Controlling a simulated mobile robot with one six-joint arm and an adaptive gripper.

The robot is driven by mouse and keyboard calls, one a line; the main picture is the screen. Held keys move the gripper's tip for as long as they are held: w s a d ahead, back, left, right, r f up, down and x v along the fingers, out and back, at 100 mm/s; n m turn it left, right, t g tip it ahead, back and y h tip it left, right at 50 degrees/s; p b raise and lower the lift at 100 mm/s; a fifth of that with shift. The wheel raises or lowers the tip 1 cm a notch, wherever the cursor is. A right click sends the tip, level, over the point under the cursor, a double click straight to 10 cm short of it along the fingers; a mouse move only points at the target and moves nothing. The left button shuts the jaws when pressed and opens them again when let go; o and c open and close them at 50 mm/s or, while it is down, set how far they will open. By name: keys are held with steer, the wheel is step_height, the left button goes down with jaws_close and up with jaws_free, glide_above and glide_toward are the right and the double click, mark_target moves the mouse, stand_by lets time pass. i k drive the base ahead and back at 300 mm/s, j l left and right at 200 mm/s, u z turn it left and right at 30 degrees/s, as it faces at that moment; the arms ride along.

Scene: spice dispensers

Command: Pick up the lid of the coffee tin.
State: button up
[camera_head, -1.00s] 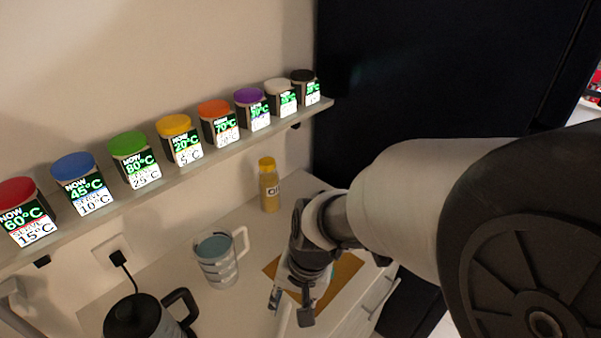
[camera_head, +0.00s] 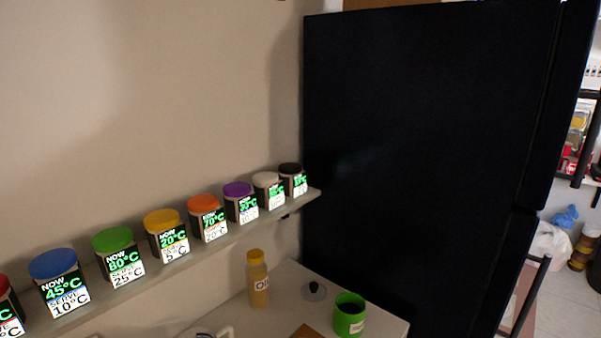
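A green tin (camera_head: 349,316) with a small white label stands upright on the counter at the bottom centre right. Its top looks open and its inside is dark; I cannot read the label, so I cannot tell for sure that it is the coffee tin. A grey disc with a dark knob (camera_head: 314,291), which looks like a lid, lies on the counter just left of and behind the tin, apart from it. My gripper is not in view.
A yellow-capped bottle (camera_head: 258,279) stands left of the disc. A wall shelf (camera_head: 205,252) holds several jars with coloured lids and lit labels above the counter. A tall dark cabinet or fridge (camera_head: 420,150) closes off the right. A brown board (camera_head: 304,331) shows at the bottom edge.

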mark_target(313, 292)
steer(key=i+l+u, duration=0.15)
steer(key=i+l, duration=0.25)
steer(key=i+l+u, duration=0.15)
steer(key=i+l, duration=0.2)
steer(key=l, duration=0.15)
steer(key=i+l+u, duration=0.1)
steer(key=i+l, duration=0.25)
steer(key=l, duration=0.2)
